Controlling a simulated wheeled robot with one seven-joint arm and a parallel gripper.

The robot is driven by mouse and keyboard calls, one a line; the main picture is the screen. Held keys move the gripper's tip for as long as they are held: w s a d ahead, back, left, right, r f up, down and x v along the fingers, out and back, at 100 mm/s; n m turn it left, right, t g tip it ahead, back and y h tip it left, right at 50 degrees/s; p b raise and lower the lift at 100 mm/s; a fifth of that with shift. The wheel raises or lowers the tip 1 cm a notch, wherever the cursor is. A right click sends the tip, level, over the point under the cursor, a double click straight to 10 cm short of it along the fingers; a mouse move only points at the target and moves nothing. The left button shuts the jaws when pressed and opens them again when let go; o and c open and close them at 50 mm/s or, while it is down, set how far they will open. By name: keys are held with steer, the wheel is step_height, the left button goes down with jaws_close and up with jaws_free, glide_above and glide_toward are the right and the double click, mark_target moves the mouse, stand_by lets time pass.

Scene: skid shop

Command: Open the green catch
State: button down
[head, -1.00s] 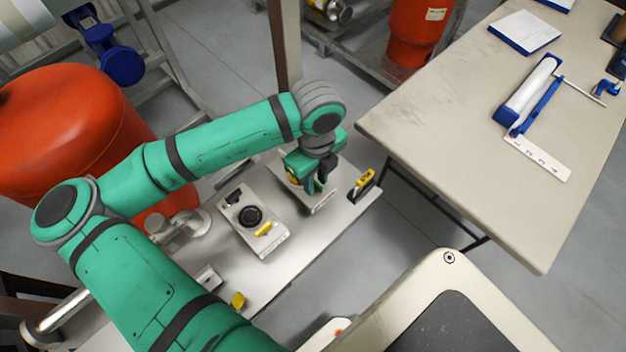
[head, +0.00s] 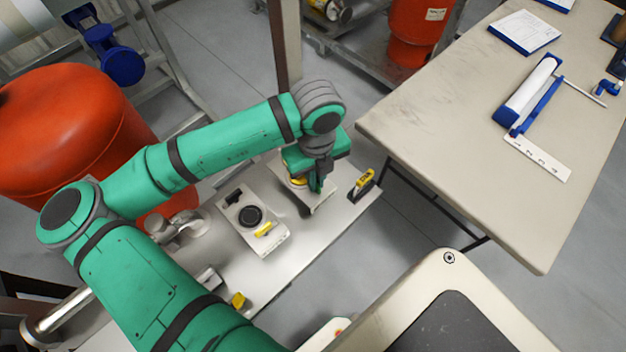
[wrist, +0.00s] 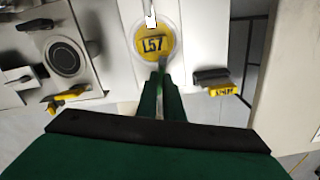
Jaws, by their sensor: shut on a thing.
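The green catch (wrist: 161,68) shows as a thin piece between my fingertips in the wrist view, at the lower edge of a round yellow disc marked L57 (wrist: 152,44). My gripper (head: 318,186) points down over the right part of the bench plate. In the wrist view the fingers of my gripper (wrist: 160,92) are close together, shut on the catch. In the head view my gripper and wrist hide most of the disc, and I cannot make out the catch there. How far the catch is turned is not clear.
A panel with a black round dial (head: 251,215) and a yellow tag (head: 264,229) lies left of my gripper. A black clip with a yellow tag (head: 364,180) stands to its right. A beige table (head: 440,130) is further right. A red tank (head: 75,125) stands at left.

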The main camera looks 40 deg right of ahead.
steer(key=m, duration=0.3)
stand_by(0.4)
steer(key=shift+m, duration=0.3)
steer(key=shift+m, duration=1.6)
steer(key=shift+m, duration=0.3)
steer(key=m, duration=0.3)
